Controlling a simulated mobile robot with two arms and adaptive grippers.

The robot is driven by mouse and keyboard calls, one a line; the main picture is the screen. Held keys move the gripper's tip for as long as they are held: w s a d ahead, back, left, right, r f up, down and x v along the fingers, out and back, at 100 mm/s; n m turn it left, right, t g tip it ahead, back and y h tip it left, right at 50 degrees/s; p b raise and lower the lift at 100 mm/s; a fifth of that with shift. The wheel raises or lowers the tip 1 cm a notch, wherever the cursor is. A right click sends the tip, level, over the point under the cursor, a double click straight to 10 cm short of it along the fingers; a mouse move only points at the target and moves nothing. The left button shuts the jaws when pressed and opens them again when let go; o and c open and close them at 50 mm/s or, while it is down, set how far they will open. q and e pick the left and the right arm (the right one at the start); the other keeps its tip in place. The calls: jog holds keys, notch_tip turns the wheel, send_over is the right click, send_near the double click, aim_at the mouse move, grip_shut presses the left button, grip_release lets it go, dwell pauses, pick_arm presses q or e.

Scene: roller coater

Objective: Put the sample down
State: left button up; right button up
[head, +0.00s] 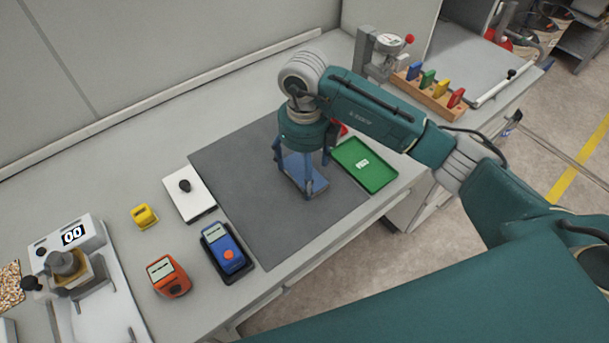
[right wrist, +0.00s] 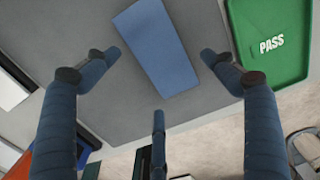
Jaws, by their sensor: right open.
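The sample, a flat blue panel (head: 295,168), lies on the dark grey mat (head: 245,205) on the bench. My right gripper (head: 304,176) is above and around it with its blue fingers spread. In the right wrist view the blue panel (right wrist: 156,46) lies between the open fingers (right wrist: 158,70), with grey showing between it and each fingertip. The fingers hide part of the panel in the head view. My left gripper is not in view.
A green PASS tray (head: 365,165) is just right of the mat, with a red item partly hidden behind my gripper. Left are a white plate with a black knob (head: 190,195), a blue meter (head: 222,250), an orange meter (head: 168,277) and a yellow block (head: 144,216). The mat's left part is clear.

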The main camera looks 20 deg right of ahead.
notch_tip(320, 180, up, 10)
jog(key=b, duration=0.2)
dwell(0.6)
